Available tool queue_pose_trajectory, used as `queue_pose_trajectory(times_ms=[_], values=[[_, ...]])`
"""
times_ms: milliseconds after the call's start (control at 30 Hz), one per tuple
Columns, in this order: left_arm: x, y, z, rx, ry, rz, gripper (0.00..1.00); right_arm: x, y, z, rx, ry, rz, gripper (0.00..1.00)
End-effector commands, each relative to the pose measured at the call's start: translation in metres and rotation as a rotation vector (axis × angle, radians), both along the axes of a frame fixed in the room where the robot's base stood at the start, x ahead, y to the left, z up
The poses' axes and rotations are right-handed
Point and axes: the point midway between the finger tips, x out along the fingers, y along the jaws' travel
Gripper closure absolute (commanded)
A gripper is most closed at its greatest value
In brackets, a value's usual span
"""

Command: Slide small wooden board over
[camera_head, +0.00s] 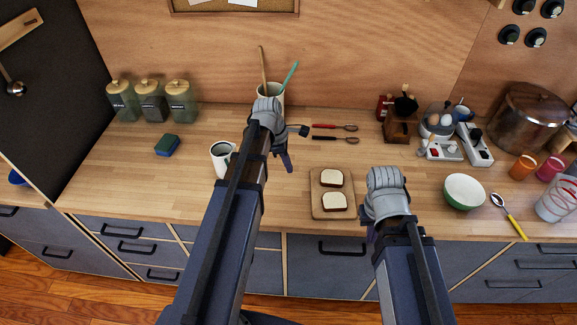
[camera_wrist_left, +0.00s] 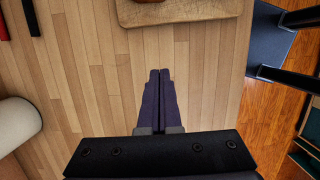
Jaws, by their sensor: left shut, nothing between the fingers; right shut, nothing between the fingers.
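The small wooden board (camera_head: 338,214) lies flat on the counter near its front edge, with two slices of bread (camera_head: 332,178) on it. My left gripper (camera_head: 287,163) is shut and empty, left of the board and apart from it. In the left wrist view its fingers (camera_wrist_left: 160,73) point towards the board (camera_wrist_left: 200,11), which shows only in part at the top edge. My right gripper (camera_head: 371,234) is just right of the board, shut; its fingers are mostly hidden by its own wrist, so I cannot tell whether it touches the board.
A white mug (camera_head: 219,157) stands left of my left gripper. Red- and black-handled utensils (camera_head: 330,138) lie behind the board. A green bowl (camera_head: 464,191) and a spoon (camera_head: 508,215) are to the right.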

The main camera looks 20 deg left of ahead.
Motion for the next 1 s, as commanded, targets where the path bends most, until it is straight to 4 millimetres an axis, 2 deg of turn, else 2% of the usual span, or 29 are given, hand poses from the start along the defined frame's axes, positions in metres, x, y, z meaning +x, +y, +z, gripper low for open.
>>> queue_pose_trajectory(times_ms=[33, 433, 500, 700, 1000], values=[[0.001, -0.002, -0.015, 0.000, 0.000, -0.001, 1.00, 0.000, 0.000, -0.015, 0.000, 0.000, 0.000, 1.00], [0.005, -0.015, -0.067, 0.000, 0.000, -0.001, 1.00, 0.000, 0.000, -0.067, 0.000, 0.000, -0.001, 1.00], [0.009, -0.025, -0.061, 0.000, -0.001, -0.005, 1.00, 0.000, 0.000, -0.061, 0.000, 0.000, -0.001, 1.00], [0.016, -0.045, -0.060, 0.000, -0.001, -0.003, 1.00, 0.000, 0.000, -0.060, 0.000, 0.000, -0.001, 1.00], [0.017, -0.053, -0.060, 0.000, -0.001, -0.001, 1.00, 0.000, 0.000, -0.060, 0.000, 0.000, -0.001, 1.00]])
